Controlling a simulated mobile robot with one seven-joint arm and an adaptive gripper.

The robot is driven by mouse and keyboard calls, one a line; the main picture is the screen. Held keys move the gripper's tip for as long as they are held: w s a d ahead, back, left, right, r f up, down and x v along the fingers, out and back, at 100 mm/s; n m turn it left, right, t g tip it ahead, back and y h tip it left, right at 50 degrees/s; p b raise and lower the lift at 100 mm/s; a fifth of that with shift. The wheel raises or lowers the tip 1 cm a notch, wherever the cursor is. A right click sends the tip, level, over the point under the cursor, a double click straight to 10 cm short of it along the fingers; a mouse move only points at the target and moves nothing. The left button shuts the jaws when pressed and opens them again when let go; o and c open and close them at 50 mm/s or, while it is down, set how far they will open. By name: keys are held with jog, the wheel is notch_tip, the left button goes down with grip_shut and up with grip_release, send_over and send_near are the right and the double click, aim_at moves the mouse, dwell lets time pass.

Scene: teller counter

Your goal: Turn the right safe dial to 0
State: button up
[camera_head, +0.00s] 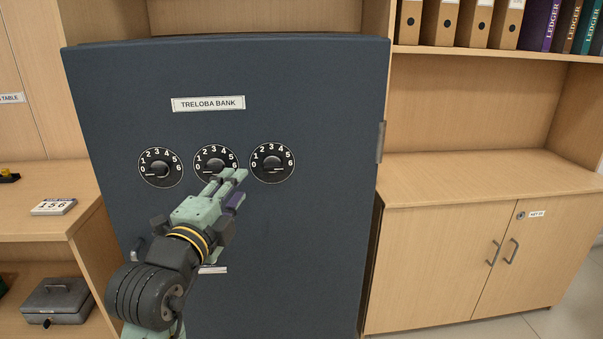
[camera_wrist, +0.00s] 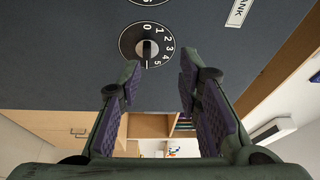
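The right safe dial (camera_head: 272,163) is a round black dial with white numbers and a raised knob, on the dark blue safe door. In the wrist view the right dial (camera_wrist: 147,45) appears turned sideways, just beyond my fingertips. Its pale knob mark lies toward the high-number end; the exact number is unclear. My gripper (camera_head: 232,180) is open and empty, with tips in front of the door, low between the middle and right dials in the head view. In the wrist view its two purple-padded fingers (camera_wrist: 160,80) are apart, with no dial between them.
The middle dial (camera_head: 215,162) is partly covered by my gripper; the left dial (camera_head: 160,167) is clear. A door hinge (camera_head: 380,142) sits at the safe's right edge. Wooden counters stand on both sides, with a number block (camera_head: 54,206) on the left one.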

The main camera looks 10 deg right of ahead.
aim_at(271, 169)
jog(key=shift+m+g+h, duration=0.3)
jog(key=shift+m+g, duration=0.1)
jog(key=shift+m, duration=0.2)
jog(key=p+x, duration=0.1)
jog(key=x, duration=0.3)
jog(key=d+f+p+x, duration=0.1)
jog(key=x, duration=0.3)
jog(key=p+x, duration=0.1)
jog(key=x, duration=0.2)
jog(key=shift+d+f, duration=0.2)
jog(key=shift+d, duration=0.35)
grip_shut()
